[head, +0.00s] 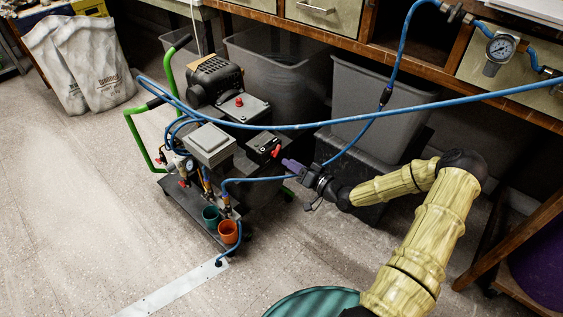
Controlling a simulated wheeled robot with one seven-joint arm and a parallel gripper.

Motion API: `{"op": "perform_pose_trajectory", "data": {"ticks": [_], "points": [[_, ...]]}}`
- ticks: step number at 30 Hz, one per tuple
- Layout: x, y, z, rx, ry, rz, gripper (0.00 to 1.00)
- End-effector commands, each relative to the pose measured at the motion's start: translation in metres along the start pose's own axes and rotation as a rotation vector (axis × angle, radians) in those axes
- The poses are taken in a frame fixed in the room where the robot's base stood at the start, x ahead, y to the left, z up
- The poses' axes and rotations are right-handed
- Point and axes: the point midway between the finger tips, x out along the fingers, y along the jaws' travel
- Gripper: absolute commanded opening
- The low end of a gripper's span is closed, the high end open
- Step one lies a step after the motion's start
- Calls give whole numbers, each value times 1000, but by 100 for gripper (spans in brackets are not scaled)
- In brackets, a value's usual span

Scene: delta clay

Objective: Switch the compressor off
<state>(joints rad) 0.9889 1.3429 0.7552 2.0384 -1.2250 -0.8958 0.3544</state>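The compressor (217,135) is a dark wheeled cart with green handles, carrying a black motor, grey boxes, gauges and blue hoses. A red knob (239,101) sits on top of one grey box. A red switch or lever (276,151) sits on the dark box at the cart's right side; its position is too small to read. My gripper (287,163), with purplish fingers, is at the right of this box, just below and right of the red lever. I cannot tell whether they touch, or whether the fingers are open or shut.
A blue hose (330,125) stretches across the view above my gripper. Grey bins (375,102) stand behind under the wooden workbench (420,62). Orange (228,231) and green cups sit at the cart's front. White sacks (82,62) stand far left.

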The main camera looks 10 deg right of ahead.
Motion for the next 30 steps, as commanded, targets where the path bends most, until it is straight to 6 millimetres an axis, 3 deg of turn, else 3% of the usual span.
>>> {"op": "perform_pose_trajectory", "data": {"ticks": [3, 9, 19, 20, 24, 30], "points": [[22, 2, 3, -3, 0, -3, 31], [46, 1, 1, -2, 1, -1, 31], [51, 0, 0, 0, 0, 0, 31], [51, 0, 0, 0, 0, 1, 29], [51, 0, 0, 0, 0, 1, 1], [50, 0, 0, -3, 0, 1, 0]]}}
